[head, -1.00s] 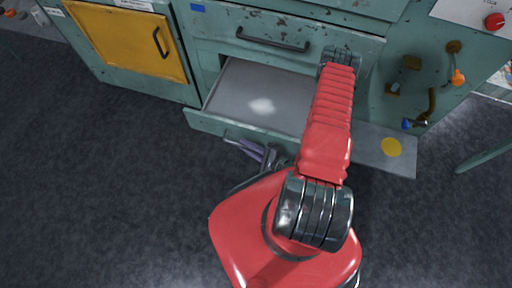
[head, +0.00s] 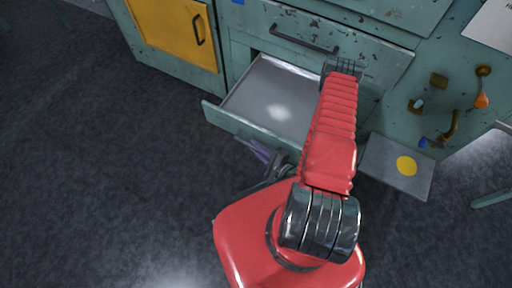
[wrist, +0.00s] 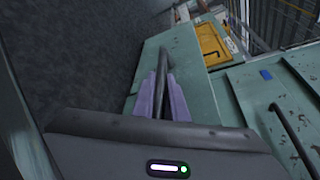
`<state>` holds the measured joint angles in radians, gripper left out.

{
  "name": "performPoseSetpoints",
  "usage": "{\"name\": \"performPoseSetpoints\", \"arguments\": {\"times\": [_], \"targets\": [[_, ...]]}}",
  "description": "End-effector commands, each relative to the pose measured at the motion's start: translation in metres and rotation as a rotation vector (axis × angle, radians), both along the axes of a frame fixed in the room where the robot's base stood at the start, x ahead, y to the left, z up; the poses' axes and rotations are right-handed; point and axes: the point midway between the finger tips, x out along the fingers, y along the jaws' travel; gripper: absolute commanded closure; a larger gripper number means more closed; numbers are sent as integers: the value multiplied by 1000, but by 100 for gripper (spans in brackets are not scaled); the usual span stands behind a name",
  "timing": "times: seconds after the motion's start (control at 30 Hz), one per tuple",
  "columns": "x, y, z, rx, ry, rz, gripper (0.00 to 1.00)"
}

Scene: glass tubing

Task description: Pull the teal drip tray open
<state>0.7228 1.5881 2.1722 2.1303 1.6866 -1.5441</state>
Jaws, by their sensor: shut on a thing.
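The teal drip tray (head: 250,123) is a drawer low in the teal cabinet. It stands well out from the cabinet, its grey inside showing a pale bright patch. My gripper (head: 262,151) is in front of the tray's front panel, partly hidden by my red arm. In the wrist view, my gripper's purple fingers (wrist: 162,92) are shut on a dark bar handle (wrist: 162,62), one on each side. The teal front panel (wrist: 185,55) lies behind it. The tray's right side is hidden behind my arm.
A closed drawer with a dark handle (head: 303,43) is above the tray. A yellow door (head: 178,32) is at left. A grey plate with a yellow disc (head: 405,166) and several small fittings (head: 440,108) are at right. The dark floor at left is clear.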

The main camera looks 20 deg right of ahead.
Motion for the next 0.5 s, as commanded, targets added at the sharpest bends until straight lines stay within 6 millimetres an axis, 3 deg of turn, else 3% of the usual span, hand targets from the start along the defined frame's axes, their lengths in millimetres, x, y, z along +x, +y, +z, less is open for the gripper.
{"name": "performPoseSetpoints", "arguments": {"times": [0.07,0.1,0.3,0.5], "targets": [[-1,-1,-1,-2,3,-5,100],[-1,-2,-1,-1,3,-7,85],[-1,-3,0,-2,2,-9,71],[-1,-3,0,-1,1,-10,69]]}}
